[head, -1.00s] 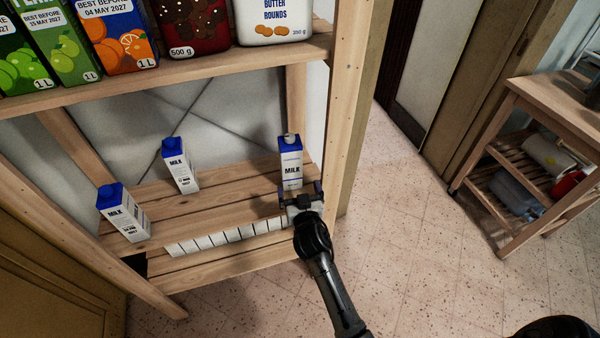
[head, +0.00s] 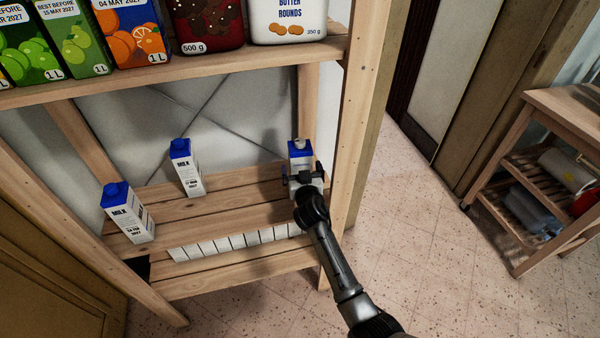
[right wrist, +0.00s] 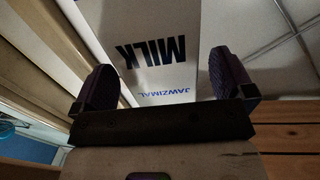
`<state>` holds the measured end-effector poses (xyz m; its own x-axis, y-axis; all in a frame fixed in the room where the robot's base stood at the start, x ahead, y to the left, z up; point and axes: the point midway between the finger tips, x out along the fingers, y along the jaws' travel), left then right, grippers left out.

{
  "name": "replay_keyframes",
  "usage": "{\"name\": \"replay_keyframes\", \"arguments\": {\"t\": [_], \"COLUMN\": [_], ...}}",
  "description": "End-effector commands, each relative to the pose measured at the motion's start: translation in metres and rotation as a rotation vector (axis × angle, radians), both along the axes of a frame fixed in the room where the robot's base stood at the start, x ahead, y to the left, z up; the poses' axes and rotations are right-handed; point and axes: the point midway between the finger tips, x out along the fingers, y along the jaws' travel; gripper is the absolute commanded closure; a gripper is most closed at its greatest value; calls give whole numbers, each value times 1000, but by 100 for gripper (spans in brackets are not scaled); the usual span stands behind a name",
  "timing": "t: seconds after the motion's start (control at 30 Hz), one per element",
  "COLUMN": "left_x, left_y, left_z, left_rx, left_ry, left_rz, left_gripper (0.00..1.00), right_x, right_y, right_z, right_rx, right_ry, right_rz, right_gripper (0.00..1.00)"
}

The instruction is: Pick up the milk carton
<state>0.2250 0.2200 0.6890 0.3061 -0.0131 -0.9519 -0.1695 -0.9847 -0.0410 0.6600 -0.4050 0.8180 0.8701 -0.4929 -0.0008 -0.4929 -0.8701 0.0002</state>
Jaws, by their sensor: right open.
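A white milk carton with a blue top (head: 300,152) stands upright at the right end of the middle shelf. My right gripper (head: 305,181) is open in front of it and hides its lower part. In the right wrist view the carton (right wrist: 165,50) lies between the two open fingers of the gripper (right wrist: 165,85), with a gap visible on at least the right side. Two more milk cartons stand on the same shelf, one near the middle (head: 187,170) and one at the left (head: 128,215). My left gripper is not in view.
The upper shelf (head: 200,75) holds juice cartons and other packages above the milk. A wooden shelf post (head: 355,120) rises close to the right of my gripper. A row of white boxes (head: 225,243) sits below the milk shelf. A wooden cart (head: 530,150) stands at the right.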

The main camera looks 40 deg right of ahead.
Motion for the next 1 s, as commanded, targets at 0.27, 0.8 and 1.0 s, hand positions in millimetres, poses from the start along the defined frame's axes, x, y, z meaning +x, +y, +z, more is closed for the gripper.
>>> {"name": "replay_keyframes", "arguments": {"t": [0.27,0.8,1.0], "left_x": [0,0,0], "left_y": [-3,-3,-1], "left_z": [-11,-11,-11], "left_rx": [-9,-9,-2], "left_ry": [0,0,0], "left_rz": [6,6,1], "left_gripper": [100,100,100], "right_x": [24,26,26], "right_y": [-14,-15,-15], "right_z": [-1,0,-1], "right_rx": [0,0,0], "right_ry": [-1,0,0], "right_rz": [0,0,0], "right_gripper": [0,24,43]}}
